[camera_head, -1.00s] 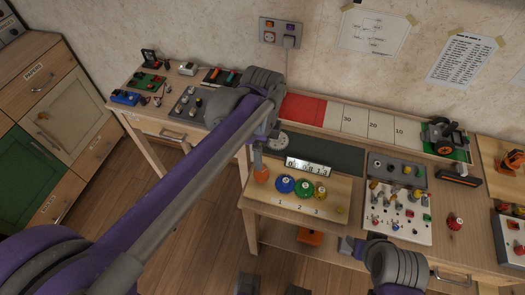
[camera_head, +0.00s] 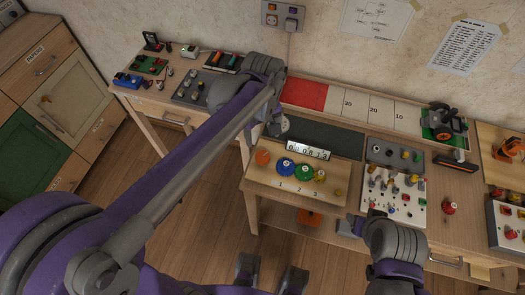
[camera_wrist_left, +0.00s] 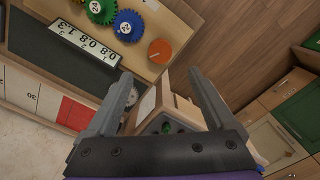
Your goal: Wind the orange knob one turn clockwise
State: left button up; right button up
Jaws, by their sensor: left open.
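The orange knob (camera_head: 263,158) sits at the left end of the wooden gear board (camera_head: 295,190), left of the blue gear. It also shows in the left wrist view as an orange disc with a thin pale line (camera_wrist_left: 160,51). My left gripper (camera_head: 276,128) is behind and slightly right of the knob, apart from it. In the left wrist view its two fingers (camera_wrist_left: 163,88) are spread wide with nothing held, and the knob lies beyond the fingertips. My right gripper (camera_head: 355,224) is low at the board's front right, and its jaws are too unclear to read.
A panel of switches (camera_head: 392,200) is further right. A dark mat (camera_head: 335,139) lies behind the board.

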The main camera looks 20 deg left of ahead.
aim_at(262, 156)
pick_arm(q)
notch_tip(262, 156, down, 11)
jog(key=n, duration=0.5)
jog(key=shift+n+b, duration=0.4)
jog(key=shift+r, duration=0.1)
jog(key=c, duration=1.4)
